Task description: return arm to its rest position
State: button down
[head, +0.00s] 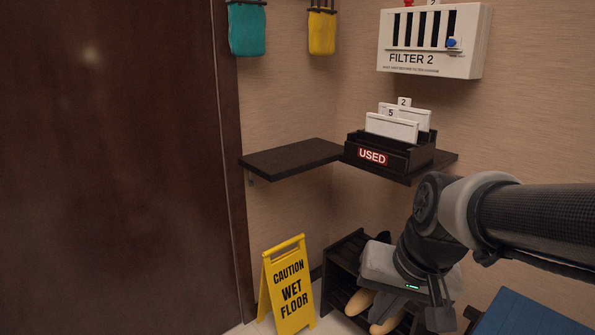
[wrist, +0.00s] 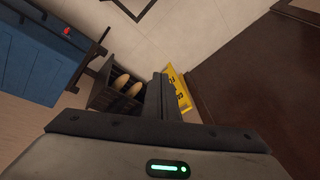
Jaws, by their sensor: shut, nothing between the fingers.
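My arm reaches in from the right of the head view, and my gripper (head: 440,312) hangs pointing down at the lower right. It is in front of the low shoe rack and below the wall shelf. In the wrist view my gripper (wrist: 161,92) shows its fingers together with nothing between them. The camera there looks down at the floor.
A dark shelf (head: 290,158) holds a USED tray (head: 378,157) with white numbered cards. A FILTER 2 box (head: 430,62) hangs above. A yellow wet-floor sign (head: 287,286) stands beside the shoe rack (head: 343,262). A blue-topped piece (head: 525,315) is lower right.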

jog(key=s+r+n+t+h, duration=0.1)
jog(key=s+r+n+t, duration=0.15)
jog(key=s+r, duration=0.35)
notch_tip(320, 180, up, 22)
jog(key=p, duration=2.3)
jog(key=shift+s+d+f+g, duration=0.15)
jog(key=shift+s+d+g, duration=0.2)
jog(key=shift+s, duration=0.05)
